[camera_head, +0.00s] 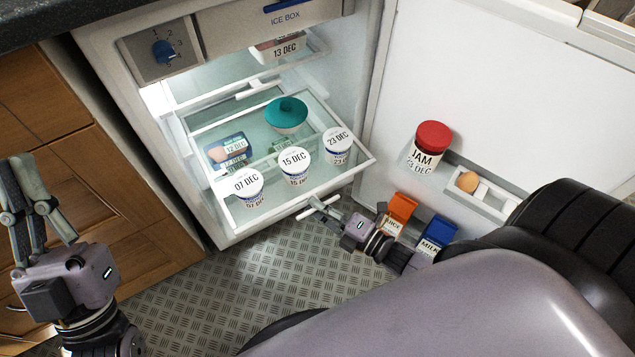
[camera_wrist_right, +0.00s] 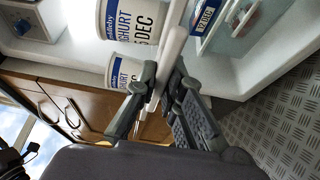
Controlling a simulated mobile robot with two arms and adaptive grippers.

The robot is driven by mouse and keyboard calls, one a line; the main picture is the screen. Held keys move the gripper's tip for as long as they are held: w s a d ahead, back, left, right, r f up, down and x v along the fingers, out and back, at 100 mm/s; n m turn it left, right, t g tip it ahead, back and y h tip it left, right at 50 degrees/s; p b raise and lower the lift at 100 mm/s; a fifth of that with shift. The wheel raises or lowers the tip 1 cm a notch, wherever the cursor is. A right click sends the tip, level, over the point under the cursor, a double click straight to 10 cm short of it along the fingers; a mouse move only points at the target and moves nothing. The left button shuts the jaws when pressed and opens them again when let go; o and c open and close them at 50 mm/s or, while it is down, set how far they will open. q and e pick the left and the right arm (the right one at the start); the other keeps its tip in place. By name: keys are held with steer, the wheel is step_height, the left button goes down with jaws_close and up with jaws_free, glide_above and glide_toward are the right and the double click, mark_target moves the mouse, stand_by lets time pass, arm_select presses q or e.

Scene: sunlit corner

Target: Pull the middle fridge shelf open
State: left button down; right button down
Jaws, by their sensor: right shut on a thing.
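The middle fridge shelf (camera_head: 253,219) is a clear glass shelf with a white rim, sticking out from the lit fridge over the floor. The exact contact is partly hidden by the fingers. My left gripper (camera_head: 22,170) is at the far left, fingers upward, away from the fridge; its opening is unclear.
The open door (camera_head: 480,80) holds a red-lidded jar (camera_head: 429,146), an egg (camera_head: 467,181), and juice (camera_head: 398,212) and milk (camera_head: 436,234) cartons close to my right gripper. Wooden cabinets (camera_head: 90,190) are at left.

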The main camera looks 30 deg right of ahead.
steer(key=c, duration=2)
jaws_free()
steer(key=shift+s, duration=0.35)
steer(key=o, duration=0.3)
steer(key=shift+w, duration=0.1)
steer(key=v, duration=1.2)
